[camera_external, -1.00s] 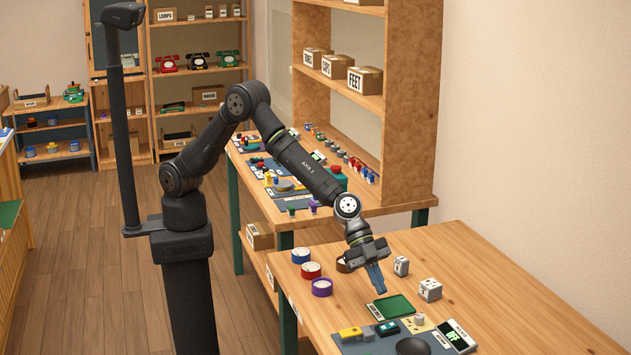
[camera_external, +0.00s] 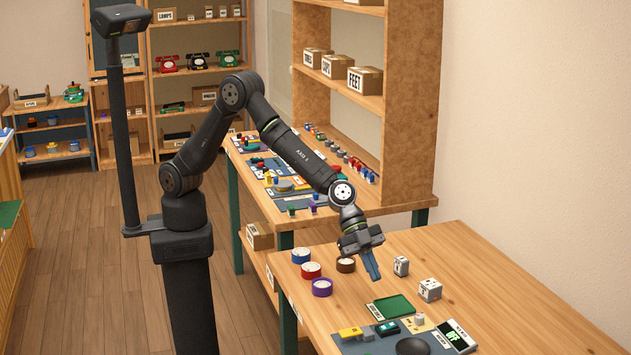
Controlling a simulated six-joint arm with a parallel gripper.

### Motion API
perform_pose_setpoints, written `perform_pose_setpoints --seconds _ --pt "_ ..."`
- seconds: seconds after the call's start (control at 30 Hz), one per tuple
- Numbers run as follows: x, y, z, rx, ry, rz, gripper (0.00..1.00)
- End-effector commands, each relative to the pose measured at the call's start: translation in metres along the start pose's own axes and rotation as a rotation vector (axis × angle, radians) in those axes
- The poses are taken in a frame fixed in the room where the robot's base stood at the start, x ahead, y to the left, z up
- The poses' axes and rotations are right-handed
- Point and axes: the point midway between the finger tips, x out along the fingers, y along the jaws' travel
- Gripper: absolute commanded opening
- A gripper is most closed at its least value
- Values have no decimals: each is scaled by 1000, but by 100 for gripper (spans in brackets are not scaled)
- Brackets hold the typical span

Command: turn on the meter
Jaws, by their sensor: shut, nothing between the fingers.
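The meter (camera_external: 455,336) is a white and black box at the right end of the grey-blue mat on the front table. My gripper (camera_external: 374,276) points down over the table, behind the green tray and left of the white dice-like blocks. Its blue fingers are shut and empty. It is well apart from the meter, up and to the left of it in the view.
On the mat (camera_external: 375,345) are a yellow block (camera_external: 351,333), a small dark green device (camera_external: 387,327) and a black dome (camera_external: 411,346). A green tray (camera_external: 394,306) lies behind it. Blue, red, purple and brown rolls stand to the left; two white blocks (camera_external: 430,290) (camera_external: 401,266) stand behind.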

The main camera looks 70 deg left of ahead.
Motion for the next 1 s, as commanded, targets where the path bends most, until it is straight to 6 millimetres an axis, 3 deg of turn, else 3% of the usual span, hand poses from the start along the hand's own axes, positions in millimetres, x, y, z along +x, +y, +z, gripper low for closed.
perform_pose_setpoints --seconds 0.5,0.7,1.0 --pt "86 0 7 -2 -2 1 0" --pt "102 0 24 -1 0 0 0" --pt "107 0 28 1 1 -1 0"
